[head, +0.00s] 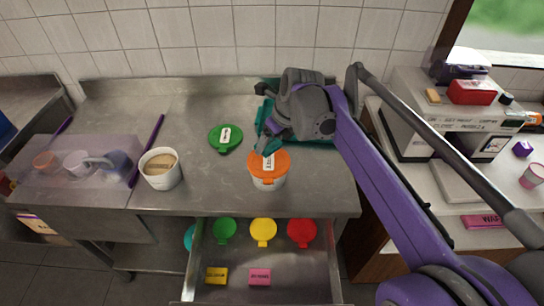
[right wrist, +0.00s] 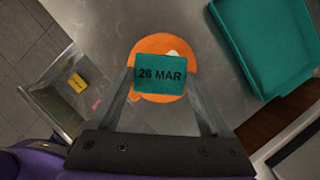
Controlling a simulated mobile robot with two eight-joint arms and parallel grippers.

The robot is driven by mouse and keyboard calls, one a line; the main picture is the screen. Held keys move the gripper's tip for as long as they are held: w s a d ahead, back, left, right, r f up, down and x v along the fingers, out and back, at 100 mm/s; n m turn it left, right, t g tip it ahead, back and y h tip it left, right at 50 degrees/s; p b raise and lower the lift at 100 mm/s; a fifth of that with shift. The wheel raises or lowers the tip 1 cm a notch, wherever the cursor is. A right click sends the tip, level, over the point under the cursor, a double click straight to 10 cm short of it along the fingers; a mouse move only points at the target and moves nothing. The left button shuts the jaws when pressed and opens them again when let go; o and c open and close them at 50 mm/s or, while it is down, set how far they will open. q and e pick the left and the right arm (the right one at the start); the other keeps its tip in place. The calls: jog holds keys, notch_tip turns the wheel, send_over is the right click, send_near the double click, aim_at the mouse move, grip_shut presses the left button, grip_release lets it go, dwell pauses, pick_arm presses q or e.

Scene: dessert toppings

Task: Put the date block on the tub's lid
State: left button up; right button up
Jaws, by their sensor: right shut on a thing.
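The date block (right wrist: 160,74) is a teal block reading "26 MAR", held between the fingertips of my right gripper (right wrist: 160,80) in the right wrist view. The tub (head: 268,182) is white with an orange lid (head: 283,158), closed, on the steel counter. A white label lies on the lid. In the right wrist view the orange lid (right wrist: 160,44) shows behind the block, partly hidden by it. In the head view my right gripper (head: 265,145) is just behind and above the lid; I cannot tell whether the block touches it. My left gripper is not in view.
A teal tray (head: 318,133) lies behind my right arm. A green lid (head: 225,138) with a label and an open white tub (head: 161,168) stand to the left. An open drawer (head: 285,290) in front holds several coloured lids, a yellow block (head: 216,276) and a pink block (head: 260,277).

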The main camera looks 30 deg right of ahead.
aim_at(274, 152)
jog(key=shift+f, duration=2.95)
